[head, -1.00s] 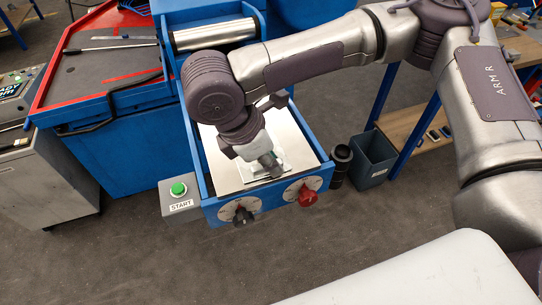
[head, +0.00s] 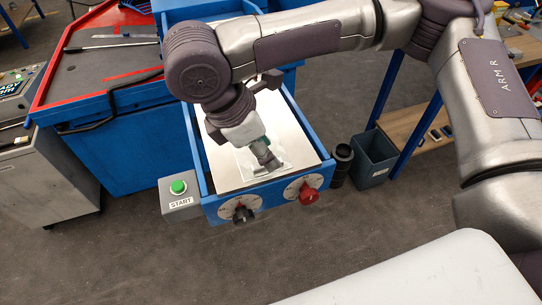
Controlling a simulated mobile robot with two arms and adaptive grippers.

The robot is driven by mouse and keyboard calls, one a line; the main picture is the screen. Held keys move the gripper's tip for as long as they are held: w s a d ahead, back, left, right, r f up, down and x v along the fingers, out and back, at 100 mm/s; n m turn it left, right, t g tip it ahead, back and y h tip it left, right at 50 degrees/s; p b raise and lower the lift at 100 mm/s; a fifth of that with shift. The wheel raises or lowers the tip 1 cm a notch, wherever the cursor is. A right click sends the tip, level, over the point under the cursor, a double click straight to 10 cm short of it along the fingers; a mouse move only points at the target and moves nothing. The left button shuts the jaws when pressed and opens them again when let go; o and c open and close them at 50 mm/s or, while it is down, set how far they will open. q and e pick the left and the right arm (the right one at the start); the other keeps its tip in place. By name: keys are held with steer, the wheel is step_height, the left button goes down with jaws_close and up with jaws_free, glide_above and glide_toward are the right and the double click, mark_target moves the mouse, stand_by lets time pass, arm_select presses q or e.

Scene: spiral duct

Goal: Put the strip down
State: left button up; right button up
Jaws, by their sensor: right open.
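The strip appears to be the shiny flat metal sheet (head: 228,172) lying in the blue tray of the machine (head: 312,140). My right gripper (head: 268,163) points down over the front part of the sheet. It is open, and its reflection shows on the metal. I cannot tell how small the gap between fingers and sheet is. My right arm hides the back of the tray and the roller behind it. My left gripper is not in view.
A green START button (head: 178,187) sits on a grey box at the tray's left. A black knob (head: 243,214) and a red knob (head: 308,194) are on the tray's front. A dark bin (head: 373,160) and black cylinder (head: 341,163) stand right. A red-edged blue table (head: 110,70) is left.

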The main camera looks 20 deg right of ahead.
steer(key=v, duration=0.8)
steer(key=shift+a+r+b, duration=0.15)
steer(key=shift+r+b, duration=0.05)
steer(key=shift+b, duration=0.2)
